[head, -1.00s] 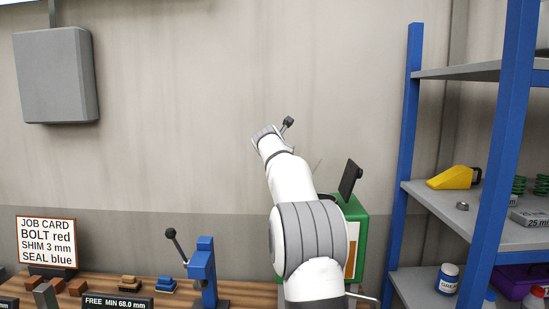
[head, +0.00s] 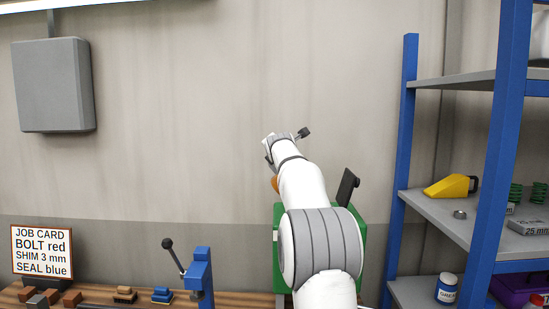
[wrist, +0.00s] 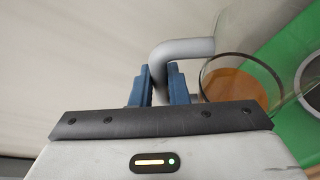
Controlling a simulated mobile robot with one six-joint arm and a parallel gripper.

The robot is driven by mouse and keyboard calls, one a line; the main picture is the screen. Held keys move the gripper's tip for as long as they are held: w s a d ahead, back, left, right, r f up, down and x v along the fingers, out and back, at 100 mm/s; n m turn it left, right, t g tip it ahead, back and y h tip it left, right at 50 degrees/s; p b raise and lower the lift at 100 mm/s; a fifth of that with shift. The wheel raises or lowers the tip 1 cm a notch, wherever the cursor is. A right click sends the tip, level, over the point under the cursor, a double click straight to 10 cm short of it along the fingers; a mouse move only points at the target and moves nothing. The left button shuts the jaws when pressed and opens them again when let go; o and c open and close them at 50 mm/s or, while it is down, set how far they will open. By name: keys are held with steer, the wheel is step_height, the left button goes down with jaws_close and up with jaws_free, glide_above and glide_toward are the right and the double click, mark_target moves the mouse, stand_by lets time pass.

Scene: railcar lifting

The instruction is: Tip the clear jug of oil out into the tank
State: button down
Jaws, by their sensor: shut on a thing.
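My gripper (wrist: 161,88) is shut on the grey handle (wrist: 184,50) of the clear jug (wrist: 262,62) in the wrist view. Brown-orange oil (wrist: 240,84) shows inside the jug. The green tank (wrist: 292,55) is behind it at the right, with part of a grey ring (wrist: 312,78) on its face. In the head view the green tank (head: 279,250) stands behind my arm, mostly hidden. A small orange patch (head: 275,184), seemingly the oil, shows left of my arm. The jug's exact tilt and its distance from the ring cannot be told.
A black flat piece (head: 347,187) stands up at the tank's right. A blue lever press (head: 200,276) is on the bench to the left. The blue-framed shelf (head: 404,150) rises close on the right. The wall above the tank is clear.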

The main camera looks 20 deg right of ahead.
steer(key=shift+s+d+r+m+t+y+b, duration=0.25)
steer(key=shift+s+d+m+t+b, duration=0.35)
steer(key=shift+m+b, duration=0.45)
steer(key=shift+s+d+b, duration=0.25)
steer(key=shift+d+b, duration=0.1)
steer(key=shift+b, duration=0.1)
steer(key=shift+s+d+f+m+b, duration=0.1)
steer(key=shift+s+d+m+b, duration=0.1)
steer(key=shift+m+b, duration=0.25)
steer(key=shift+s+d+f+m+t+b, duration=0.35)
steer(key=shift+s+d+m+b, duration=0.35)
steer(key=shift+b, duration=1.5)
steer(key=shift+s+d+f+m+t+b, duration=0.1)
steer(key=shift+s+d+m+t+b, duration=0.55)
steer(key=shift+b, duration=1.5)
steer(key=shift+d+r+m+b, duration=0.1)
steer(key=shift+d+m+b, duration=0.25)
steer(key=shift+b, duration=0.1)
steer(key=shift+s+d+r+m+t+b, duration=0.2)
steer(key=shift+s+d+r+m+b, duration=0.1)
steer(key=shift+s+d+m+b, duration=0.5)
steer(key=shift+s+d+r+m+t+b, duration=0.2)
steer(key=shift+s+d+r+m+b, duration=0.2)
steer(key=shift+b, duration=0.6)
steer(key=shift+f, duration=0.15)
